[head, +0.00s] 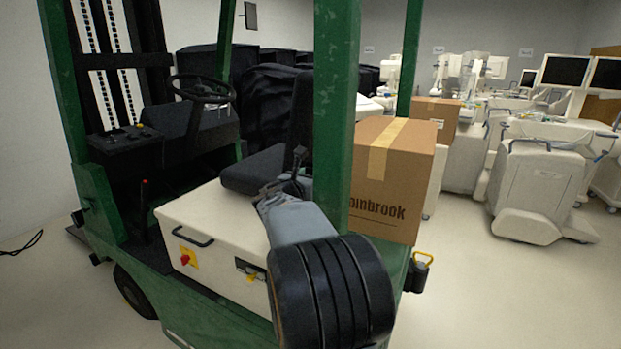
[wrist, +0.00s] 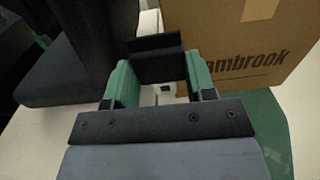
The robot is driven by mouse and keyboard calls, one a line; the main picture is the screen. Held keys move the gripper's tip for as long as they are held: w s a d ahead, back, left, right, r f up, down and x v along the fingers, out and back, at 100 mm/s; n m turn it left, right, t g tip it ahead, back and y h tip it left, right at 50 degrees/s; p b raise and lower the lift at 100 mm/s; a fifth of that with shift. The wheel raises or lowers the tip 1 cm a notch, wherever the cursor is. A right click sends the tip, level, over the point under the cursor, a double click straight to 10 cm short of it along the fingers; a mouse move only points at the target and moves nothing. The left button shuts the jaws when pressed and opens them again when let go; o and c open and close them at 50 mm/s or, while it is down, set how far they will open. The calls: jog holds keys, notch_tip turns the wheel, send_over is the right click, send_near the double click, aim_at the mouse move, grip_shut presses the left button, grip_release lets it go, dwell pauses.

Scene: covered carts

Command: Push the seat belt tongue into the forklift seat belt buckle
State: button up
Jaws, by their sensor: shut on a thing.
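My gripper (head: 285,188) is beside the right side of the black forklift seat (head: 252,170). In the wrist view its two green fingers (wrist: 157,88) are closed on a black piece (wrist: 157,66) that spans between them; it appears to be the seat belt tongue. In the head view a dark upright part stands at the gripper's tip, too small to tell apart. Below the black piece, the wrist view shows a small pale part with a dark spot (wrist: 166,89). I cannot tell whether this is the buckle, nor whether the tongue touches it.
A cardboard box (head: 392,178) stands close to the right of the gripper, behind a green post (head: 335,110). The seat backrest and steering wheel (head: 202,88) lie to the left. White medical carts (head: 545,185) stand farther right, with clear floor before them.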

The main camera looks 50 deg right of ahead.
jog(key=shift+f+b, duration=1.2)
jog(key=shift+f, duration=0.4)
jog(key=shift+f+b, duration=2.05)
jog(key=shift+b, duration=0.25)
dwell(0.6)
jog(key=o, duration=1.1)
jog(key=shift+a, duration=0.1)
jog(key=v, duration=1.3)
jog(key=shift+s+a, duration=0.1)
jog(key=shift+a, duration=0.2)
